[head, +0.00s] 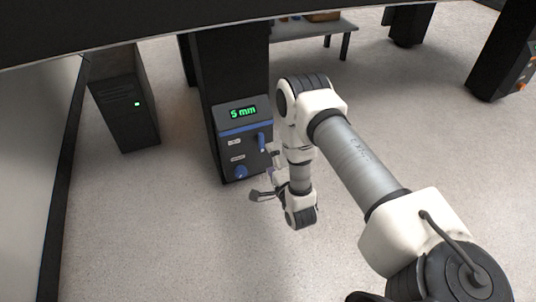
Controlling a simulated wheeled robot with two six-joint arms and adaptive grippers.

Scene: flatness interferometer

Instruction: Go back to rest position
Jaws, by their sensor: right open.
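My right arm reaches in from the lower right and bends down at its elbow. My right gripper (262,194) is small in the picture, open and empty, just to the right of the lower part of a dark control box. The control box (243,137) has a green display (243,113) reading "5 mm", a blue lever (262,142) and a blue knob (241,172). I cannot tell whether the gripper touches the box; no finger is seen on the knob or lever. My left gripper is not in view.
A dark column (230,65) rises behind the control box. A table (340,27) and other dark supports stand at the back. The grey floor (180,240) in front is clear.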

